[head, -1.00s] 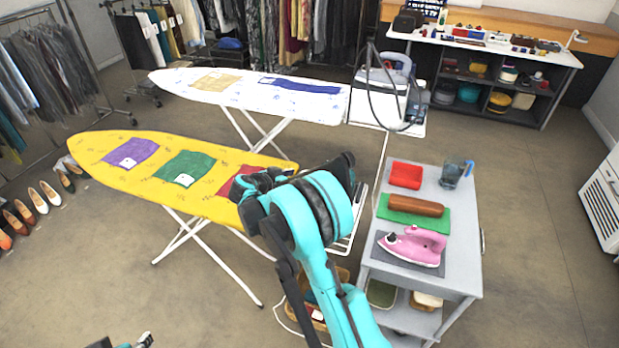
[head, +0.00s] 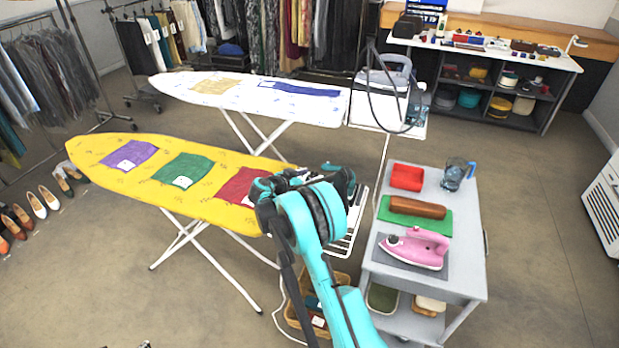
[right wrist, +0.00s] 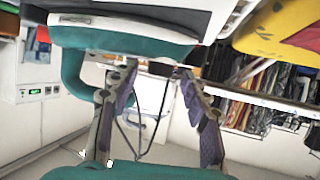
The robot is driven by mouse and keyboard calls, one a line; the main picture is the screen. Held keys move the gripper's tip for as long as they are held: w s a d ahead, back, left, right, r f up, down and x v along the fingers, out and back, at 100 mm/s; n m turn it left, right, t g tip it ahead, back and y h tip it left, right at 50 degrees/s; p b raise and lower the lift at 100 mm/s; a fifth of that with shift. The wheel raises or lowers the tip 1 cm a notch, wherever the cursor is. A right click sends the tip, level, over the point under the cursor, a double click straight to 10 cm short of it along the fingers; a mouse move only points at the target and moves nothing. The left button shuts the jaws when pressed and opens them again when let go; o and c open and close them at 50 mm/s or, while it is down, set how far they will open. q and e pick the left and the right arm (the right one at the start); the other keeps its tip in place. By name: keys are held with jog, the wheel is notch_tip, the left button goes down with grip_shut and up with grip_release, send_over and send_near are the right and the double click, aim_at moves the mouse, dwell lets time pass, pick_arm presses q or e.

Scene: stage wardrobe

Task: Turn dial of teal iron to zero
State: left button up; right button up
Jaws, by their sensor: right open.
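My right gripper (head: 338,180) is over the near right end of the yellow ironing board (head: 115,172) in the head view. In the right wrist view the right gripper (right wrist: 158,71) is open, its two fingers apart. The teal iron (right wrist: 125,37) fills the top of that view, very close to the fingertips. A small dark part, perhaps its dial, shows between the tips; its marks cannot be read, and I cannot tell whether the fingers touch it. In the head view my arm largely hides the iron. Only a sliver of my left gripper (head: 146,345) shows at the bottom edge.
A white ironing board (head: 240,95) stands behind.

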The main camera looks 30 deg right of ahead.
aim_at(315, 175)
grip_shut()
jog(key=shift+s, duration=0.1)
jog(key=n+t, duration=0.1)
jog(key=n+t+y, duration=0.1)
jog(key=s+n+t+y+b, duration=0.1)
jog(key=t, duration=0.1)
jog(key=shift+d+n, duration=0.35)
jog(key=shift+n, duration=0.05)
jog(key=n+t+y, duration=0.1)
jog(key=n+y, duration=0.1)
jog(key=n+t+y, duration=0.2)
jog(key=shift+s+d+b, duration=0.15)
jog(key=shift+d+b, duration=0.2)
jog(key=shift+s+d+n+t+y, duration=0.1)
jog(key=shift+d+n+t+y, duration=0.15)
jog(key=shift+n+y, duration=0.55)
jog(key=shift+d+n+t+y, duration=0.1)
jog(key=shift+n+t+y, duration=0.25)
jog(key=shift+n+y, duration=0.4)
jog(key=shift+d+n+y+b, duration=0.2)
jog(key=shift+n+y, duration=0.8)
jog(key=shift+y, duration=0.25)
jog(key=shift+d+n+y+b, duration=0.15)
jog(key=shift+n+y, duration=0.8)
jog(key=shift+y, duration=0.25)
